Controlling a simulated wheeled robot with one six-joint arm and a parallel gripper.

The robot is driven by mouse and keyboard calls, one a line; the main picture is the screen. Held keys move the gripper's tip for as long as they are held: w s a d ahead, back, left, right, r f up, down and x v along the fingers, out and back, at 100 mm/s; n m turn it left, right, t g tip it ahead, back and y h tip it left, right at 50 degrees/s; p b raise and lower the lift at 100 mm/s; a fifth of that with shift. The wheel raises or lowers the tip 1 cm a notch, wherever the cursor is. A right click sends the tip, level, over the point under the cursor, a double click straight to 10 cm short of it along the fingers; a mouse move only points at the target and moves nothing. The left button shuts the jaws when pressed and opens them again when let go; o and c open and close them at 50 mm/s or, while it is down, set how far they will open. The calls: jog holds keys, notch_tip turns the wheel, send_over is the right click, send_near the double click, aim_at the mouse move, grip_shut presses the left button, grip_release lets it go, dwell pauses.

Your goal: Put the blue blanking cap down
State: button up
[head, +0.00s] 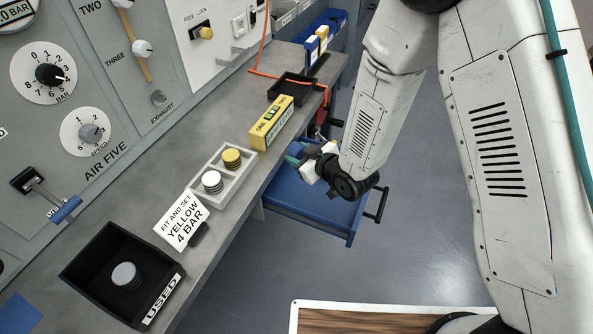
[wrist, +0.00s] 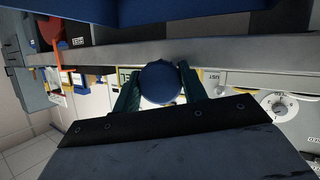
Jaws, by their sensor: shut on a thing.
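The blue blanking cap (wrist: 161,82) sits between the two green fingertips in the wrist view, with a round blue face showing. In the head view it shows as a small blue patch (head: 295,149) at the tips of my gripper (head: 298,153). My gripper is shut on the cap. It is held in the air near the bench's front edge, over or beside the open blue drawer (head: 315,208). My wrist hides part of the drawer, and I cannot tell the exact height above it.
On the grey bench (head: 232,218) stand a white tray (head: 203,163) with silver and yellow pieces, a yellow box (head: 272,123), a sign (head: 181,221) and a black USED tray (head: 83,262) holding grey discs. An orange hose (head: 275,76) and black tray (head: 293,88) lie farther back.

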notch_tip(320, 180, down, 8)
jog(key=shift+r, duration=0.1)
jog(key=w+a, duration=0.3)
jog(key=shift+w, duration=0.1)
jog(key=shift+d+f, duration=0.2)
jog(key=shift+f, duration=0.5)
